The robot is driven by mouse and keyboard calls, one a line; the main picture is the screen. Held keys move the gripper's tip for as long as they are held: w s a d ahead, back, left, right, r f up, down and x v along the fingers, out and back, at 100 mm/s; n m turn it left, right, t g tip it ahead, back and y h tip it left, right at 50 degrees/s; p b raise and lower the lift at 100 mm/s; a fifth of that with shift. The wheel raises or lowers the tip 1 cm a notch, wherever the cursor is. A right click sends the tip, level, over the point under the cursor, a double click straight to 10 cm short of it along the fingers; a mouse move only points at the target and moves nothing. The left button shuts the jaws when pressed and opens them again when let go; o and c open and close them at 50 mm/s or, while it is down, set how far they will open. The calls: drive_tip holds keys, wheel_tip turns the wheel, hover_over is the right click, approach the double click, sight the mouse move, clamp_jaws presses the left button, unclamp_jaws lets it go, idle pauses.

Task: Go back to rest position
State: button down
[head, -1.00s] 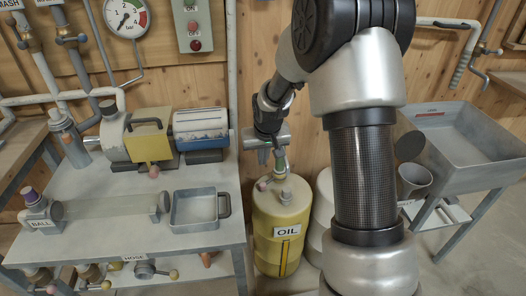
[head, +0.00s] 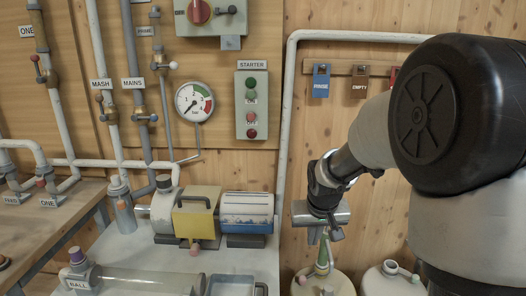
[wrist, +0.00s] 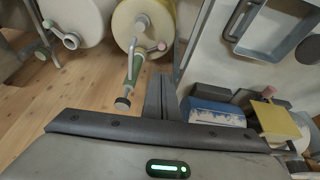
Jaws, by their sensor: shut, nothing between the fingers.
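My gripper (head: 328,232) hangs from my arm just above the top of the yellow oil drum (head: 336,285) in the head view. In the wrist view, its dark fingers (wrist: 161,82) are together with nothing between them. The drum (wrist: 128,22) also shows there, with a green and grey lever fitting (wrist: 132,80) left of the fingers. The fitting and the fingers look apart in that view. In the head view the lower part of the drum is cut off.
The grey bench at left carries a yellow-and-blue pump unit (head: 247,208), a sight tube (head: 140,280) and a grey tray (head: 236,287). A pale drum (head: 392,280) stands right of the oil drum. The starter box (head: 251,105) and gauge (head: 194,102) are on the wall.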

drive_tip(key=s+r+t, duration=0.1)
drive_tip(key=s+r, duration=0.6)
drive_tip(key=s, duration=0.6)
drive_tip(key=s+r, duration=0.6)
drive_tip(key=s, duration=0.6)
wheel_tip(320, 180, up, 20)
drive_tip(key=s+p, duration=0.1)
drive_tip(key=p, duration=1.9)
drive_tip(key=shift+a+r, duration=0.15)
drive_tip(key=shift+a, duration=0.2)
